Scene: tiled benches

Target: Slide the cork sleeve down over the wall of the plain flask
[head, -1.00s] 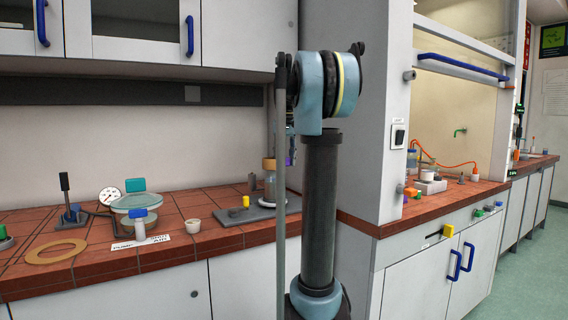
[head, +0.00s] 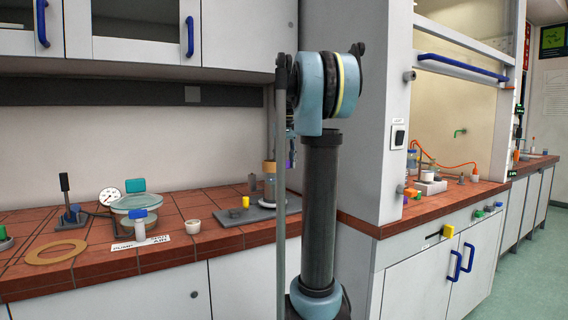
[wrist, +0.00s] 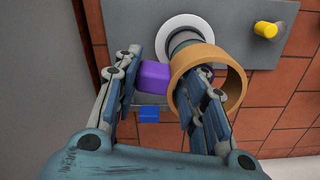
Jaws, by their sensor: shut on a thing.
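The cork sleeve (wrist: 239,80) is a tan open ring with a purple block (wrist: 153,75) at its side. My gripper (wrist: 160,100) is shut on this block, and its right finger covers part of the ring. In the head view the sleeve (head: 269,167) shows at the upper part of a clear glass flask (head: 268,187), which stands upright on a grey plate. Part of a grey round body (wrist: 183,40) shows beyond the ring in the wrist view. Whether the sleeve is around the flask wall or just above it, I cannot tell. My arm hides the right side in the head view.
The grey plate (head: 230,218) has a yellow knob (head: 246,202), also seen in the wrist view (wrist: 265,29). A blue block (wrist: 149,114) is near my left finger. A wall stands close right.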

